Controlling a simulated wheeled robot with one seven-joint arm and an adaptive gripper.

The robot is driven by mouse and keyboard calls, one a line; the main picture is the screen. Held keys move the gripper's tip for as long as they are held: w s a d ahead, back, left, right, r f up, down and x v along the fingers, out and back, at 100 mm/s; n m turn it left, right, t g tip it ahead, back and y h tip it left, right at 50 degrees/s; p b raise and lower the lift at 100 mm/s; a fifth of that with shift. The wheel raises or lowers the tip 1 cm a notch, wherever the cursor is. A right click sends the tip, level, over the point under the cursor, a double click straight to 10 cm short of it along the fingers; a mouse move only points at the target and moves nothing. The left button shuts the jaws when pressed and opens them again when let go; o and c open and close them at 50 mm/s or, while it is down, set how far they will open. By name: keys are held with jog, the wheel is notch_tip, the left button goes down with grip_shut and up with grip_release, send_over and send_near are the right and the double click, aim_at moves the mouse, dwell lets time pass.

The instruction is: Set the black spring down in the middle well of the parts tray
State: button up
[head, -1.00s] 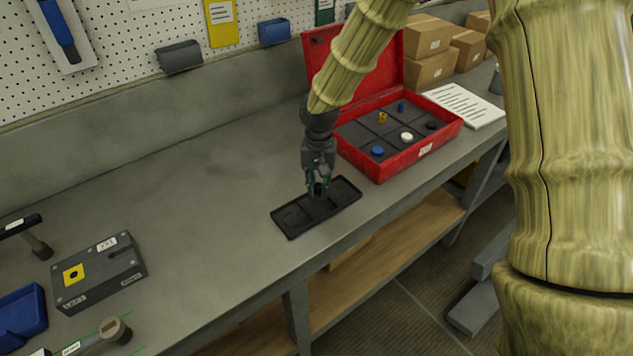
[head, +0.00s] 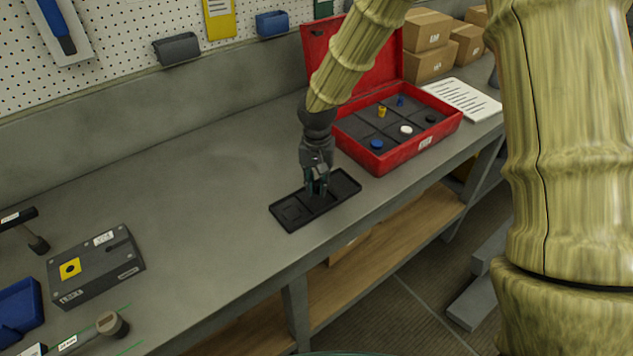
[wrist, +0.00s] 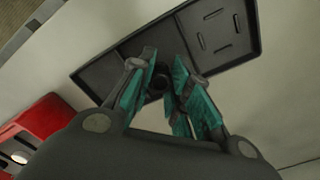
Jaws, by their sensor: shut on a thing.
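The black parts tray (head: 288,224) lies flat on the grey bench, left of the red case. Its wells show in the wrist view (wrist: 132,43), one end well marked with short slots. My gripper (head: 317,190) points down over the tray's middle. In the wrist view its teal-padded fingers (wrist: 165,88) close around a small dark round thing, the black spring (wrist: 157,82), at the middle part of the tray. I cannot tell whether the spring touches the well floor. In the head view the fingers hide the spring.
The open red case (head: 398,155), with several small parts in its compartments, stands right of the tray. A grey block with a yellow label (head: 95,268) and a blue bin (head: 18,308) are at the left. The bench between is clear.

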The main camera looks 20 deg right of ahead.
aim_at(317, 191)
jog(key=shift+f+b, duration=0.35)
jog(key=shift+f, duration=1.1)
dwell(1.7)
jog(key=o, duration=0.9)
jog(key=shift+o, duration=0.2)
jog(key=shift+r, duration=0.1)
notch_tip(317, 191, up, 12)
jog(key=shift+a, duration=0.1)
dwell(0.4)
